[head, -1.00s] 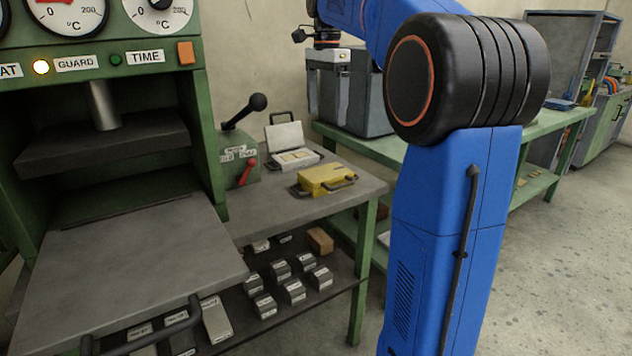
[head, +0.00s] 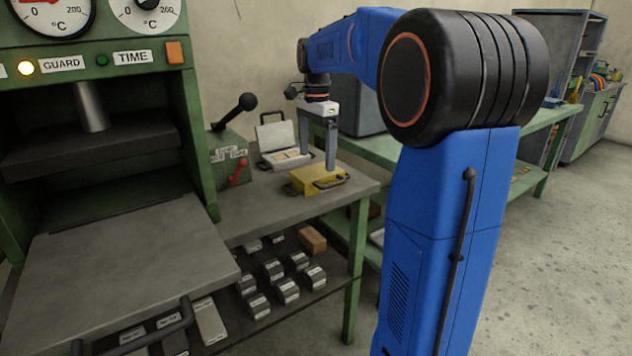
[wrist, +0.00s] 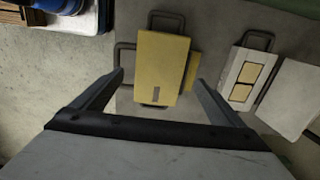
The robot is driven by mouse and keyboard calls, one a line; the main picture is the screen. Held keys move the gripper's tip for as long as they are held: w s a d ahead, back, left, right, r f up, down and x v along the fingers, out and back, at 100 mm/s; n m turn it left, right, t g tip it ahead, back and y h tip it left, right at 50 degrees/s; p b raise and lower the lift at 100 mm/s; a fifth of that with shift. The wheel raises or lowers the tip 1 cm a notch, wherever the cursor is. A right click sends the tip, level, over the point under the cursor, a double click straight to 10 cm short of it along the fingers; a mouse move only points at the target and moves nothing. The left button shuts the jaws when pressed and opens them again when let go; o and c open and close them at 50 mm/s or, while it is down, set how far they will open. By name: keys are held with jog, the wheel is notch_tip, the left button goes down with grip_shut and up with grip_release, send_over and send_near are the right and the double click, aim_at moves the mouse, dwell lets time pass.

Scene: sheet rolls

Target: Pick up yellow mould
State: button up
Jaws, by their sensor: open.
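The yellow mould (head: 318,179) is a flat closed block with dark wire handles. It lies on the grey bench top (head: 262,208) near its right end. In the wrist view the yellow mould (wrist: 160,66) lies beyond and between my two fingers. My gripper (head: 320,160) is above the mould in the head view, pointing down. The gripper (wrist: 162,82) is open with its fingers spread on either side of the mould in the wrist view. I cannot tell the exact height gap, and no contact is clear.
An open pale mould (head: 287,157) with tan cavities lies just behind the yellow one; it also shows in the wrist view (wrist: 243,80). A lever box (head: 230,160) and the green press (head: 205,120) stand left. Several grey blocks (head: 272,270) sit on the shelf below.

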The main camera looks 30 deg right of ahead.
aim_at(317, 171)
jog(key=shift+d+f, duration=0.1)
jog(key=shift+f, duration=2.2)
jog(key=shift+r, duration=0.1)
jog(key=c, duration=2.2)
jog(key=shift+o, duration=0.2)
